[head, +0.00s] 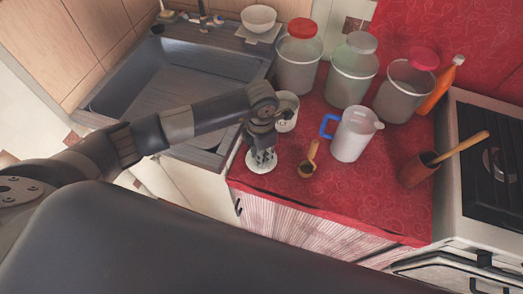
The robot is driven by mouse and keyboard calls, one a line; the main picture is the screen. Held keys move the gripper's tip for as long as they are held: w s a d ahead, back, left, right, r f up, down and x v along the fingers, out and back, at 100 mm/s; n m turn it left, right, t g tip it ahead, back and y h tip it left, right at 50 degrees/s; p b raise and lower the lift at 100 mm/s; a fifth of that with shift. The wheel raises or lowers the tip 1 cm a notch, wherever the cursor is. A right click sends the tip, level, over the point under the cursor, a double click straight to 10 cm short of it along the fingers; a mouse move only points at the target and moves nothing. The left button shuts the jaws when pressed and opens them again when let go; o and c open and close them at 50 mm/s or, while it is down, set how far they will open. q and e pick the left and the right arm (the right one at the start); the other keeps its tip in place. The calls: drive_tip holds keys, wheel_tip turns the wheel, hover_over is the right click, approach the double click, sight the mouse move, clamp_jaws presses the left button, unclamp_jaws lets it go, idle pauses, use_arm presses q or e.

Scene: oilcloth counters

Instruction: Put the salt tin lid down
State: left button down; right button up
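My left gripper (263,157) points down near the front left corner of the red counter. Its fingers are on the white round salt tin lid (261,168) and appear closed on its middle, which they hide. The lid lies flat, at or just above the cloth; I cannot tell whether it touches. A white open pot (288,112), likely the salt tin, stands just behind the gripper and is partly hidden by my wrist. My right gripper is not in view.
A wooden scoop (309,160) lies right of the lid, beside a white jug (354,134) with a blue handle. Jars (351,70) line the back. A brown pot with a wooden spoon (418,170) stands near the stove (485,150). The sink (175,85) is left. The front middle counter is clear.

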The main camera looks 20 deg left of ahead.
use_arm(q)
drive_tip(key=c, duration=1.9)
unclamp_jaws()
drive_tip(key=shift+f, duration=0.2)
drive_tip(key=o, duration=0.4)
drive_tip(key=shift+r, duration=0.1)
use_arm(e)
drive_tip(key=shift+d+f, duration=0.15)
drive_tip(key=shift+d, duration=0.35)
use_arm(q)
drive_tip(key=shift+o, duration=0.2)
drive_tip(key=shift+r, duration=0.55)
wheel_tip(320, 180, up, 11)
drive_tip(key=b, duration=0.2)
drive_tip(key=shift+b, duration=0.35)
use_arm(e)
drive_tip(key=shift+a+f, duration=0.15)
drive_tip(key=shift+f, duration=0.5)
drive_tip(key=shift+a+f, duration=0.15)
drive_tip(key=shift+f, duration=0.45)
